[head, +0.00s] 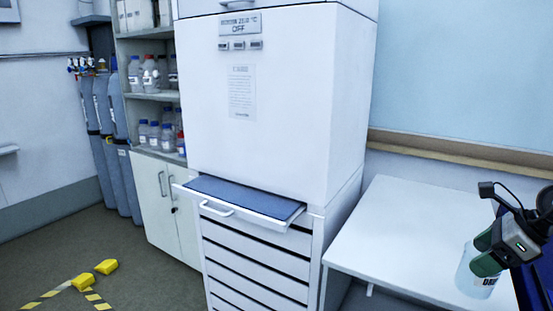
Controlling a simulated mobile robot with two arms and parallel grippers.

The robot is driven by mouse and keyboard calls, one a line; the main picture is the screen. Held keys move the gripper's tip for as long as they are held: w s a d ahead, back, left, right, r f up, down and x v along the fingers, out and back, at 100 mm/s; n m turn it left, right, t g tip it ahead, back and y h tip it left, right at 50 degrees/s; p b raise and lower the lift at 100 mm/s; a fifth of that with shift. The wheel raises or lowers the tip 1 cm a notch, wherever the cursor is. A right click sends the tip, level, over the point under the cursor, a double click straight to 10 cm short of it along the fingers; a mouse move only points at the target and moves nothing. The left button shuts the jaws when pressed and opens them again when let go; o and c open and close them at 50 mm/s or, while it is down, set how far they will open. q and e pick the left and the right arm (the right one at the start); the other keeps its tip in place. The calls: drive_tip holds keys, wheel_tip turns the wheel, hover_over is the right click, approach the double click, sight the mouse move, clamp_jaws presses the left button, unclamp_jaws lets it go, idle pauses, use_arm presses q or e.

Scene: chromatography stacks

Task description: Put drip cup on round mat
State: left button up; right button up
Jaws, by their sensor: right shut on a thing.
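The drip cup (467,277) is a pale, see-through cup with a dark-lettered label, at the lower right of the head view. My right gripper (484,253) is shut on it near its top, with green finger pads. The cup overlaps the white table (400,220) in the picture; I cannot tell if it touches the top. No round mat shows in this view. My left gripper is not in view.
A tall white cabinet (275,115) fills the middle. Its drawer with a blue-grey surface (245,195) sticks out. Bottle shelves (155,97) and gas cylinders (117,150) stand at left. Yellow blocks (106,267) lie on the floor. The visible table top is otherwise clear.

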sight(455, 277)
drive_tip(key=a+f+n+g, duration=0.1)
drive_tip(key=a+n, duration=0.1)
drive_tip(key=s+a+f+n+g+y+p, duration=0.1)
drive_tip(key=a+n, duration=0.1)
drive_tip(key=s+a+f+n+g, duration=0.1)
drive_tip(key=a, duration=0.1)
drive_tip(key=shift+a+f+n+p, duration=0.2)
drive_tip(key=shift+a+n+p, duration=0.1)
drive_tip(key=shift+n, duration=0.1)
use_arm(q)
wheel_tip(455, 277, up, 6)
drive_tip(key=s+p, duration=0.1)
drive_tip(key=p, duration=0.3)
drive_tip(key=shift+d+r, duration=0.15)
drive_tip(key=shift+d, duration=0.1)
use_arm(e)
drive_tip(key=s+a+f+n+g+h, duration=0.3)
drive_tip(key=s+a+n, duration=0.3)
drive_tip(key=n, duration=0.4)
drive_tip(key=s+a+f+n+g+h, duration=0.3)
drive_tip(key=s+a+n, duration=0.4)
drive_tip(key=n, duration=0.3)
drive_tip(key=shift+a+g, duration=0.8)
drive_tip(key=shift+g, duration=0.1)
drive_tip(key=shift+d+f, duration=0.1)
